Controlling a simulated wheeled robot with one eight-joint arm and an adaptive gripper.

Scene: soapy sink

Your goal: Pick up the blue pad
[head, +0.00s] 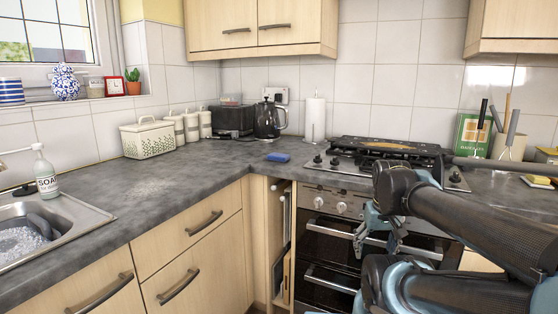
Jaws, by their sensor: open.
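The blue pad (278,157) lies flat on the grey worktop, just left of the gas hob. My gripper (378,245) hangs in front of the oven, right of the pad and lower than the worktop. It is open, with nothing seen between its fingers. My arm covers part of the hob's right side and the oven front.
The hob (372,158) stands close to the pad on the right. A kettle (268,120), a paper towel roll (315,118) and a toaster (231,121) stand behind it. The worktop (190,180) between pad and sink (72,215) is clear. A soap bottle (45,175) stands by the sink.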

